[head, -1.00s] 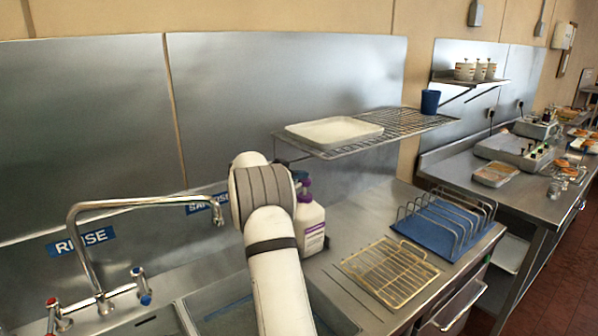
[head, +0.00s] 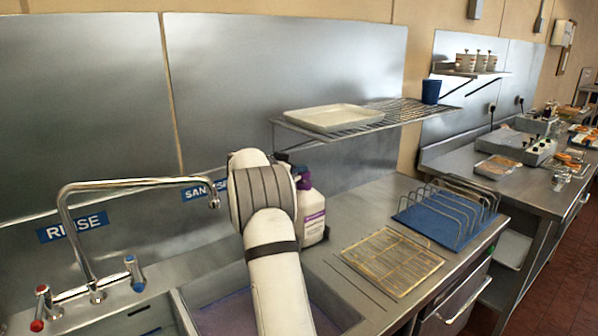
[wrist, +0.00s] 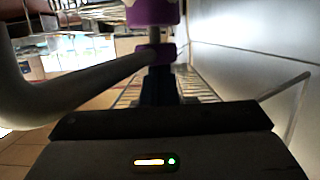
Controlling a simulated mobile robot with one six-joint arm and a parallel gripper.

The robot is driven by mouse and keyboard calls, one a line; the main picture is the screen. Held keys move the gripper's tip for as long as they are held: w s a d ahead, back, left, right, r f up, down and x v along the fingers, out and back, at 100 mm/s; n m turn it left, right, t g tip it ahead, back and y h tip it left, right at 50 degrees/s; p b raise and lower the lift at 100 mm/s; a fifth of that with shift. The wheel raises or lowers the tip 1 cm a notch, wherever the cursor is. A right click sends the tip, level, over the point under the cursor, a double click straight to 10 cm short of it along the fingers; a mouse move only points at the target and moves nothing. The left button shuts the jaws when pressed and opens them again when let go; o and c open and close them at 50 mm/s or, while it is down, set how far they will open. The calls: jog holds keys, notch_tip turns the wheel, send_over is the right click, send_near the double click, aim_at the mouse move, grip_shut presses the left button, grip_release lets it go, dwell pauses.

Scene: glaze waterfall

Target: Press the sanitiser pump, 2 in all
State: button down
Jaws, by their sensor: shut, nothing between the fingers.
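The sanitiser bottle (head: 313,215) is white with a purple pump head (head: 303,176). It stands upright on the steel counter behind my arm, which hides its left side. In the wrist view the purple pump parts (wrist: 152,13) show at the top centre, close ahead of my gripper (wrist: 161,84). The gripper is shut with nothing held, its dark blue fingers right by the lower purple part. I cannot tell whether they touch, or how far down the pump is. In the head view the fingers are mostly hidden by my arm.
A sink basin (head: 215,312) and a tap (head: 75,215) lie left of the bottle. A wire shelf (head: 400,112) with a white tray (head: 333,117) hangs above and right. A wire rack (head: 392,262) and blue plate rack (head: 440,220) occupy the counter to the right.

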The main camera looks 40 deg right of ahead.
jog(key=shift+f, duration=0.2)
jog(key=a+r+b, duration=0.3)
jog(key=a+r, duration=0.4)
jog(key=a, duration=0.2)
jog(key=shift+w+a, duration=0.2)
jog(key=shift+w, duration=0.2)
jog(key=a+r+p, duration=0.1)
jog(key=p, duration=0.1)
jog(key=r+p, duration=0.1)
jog(key=p, duration=0.2)
jog(key=shift+s+a+h, duration=0.2)
jog(key=shift+a+h, duration=0.15)
jog(key=shift+h, duration=0.05)
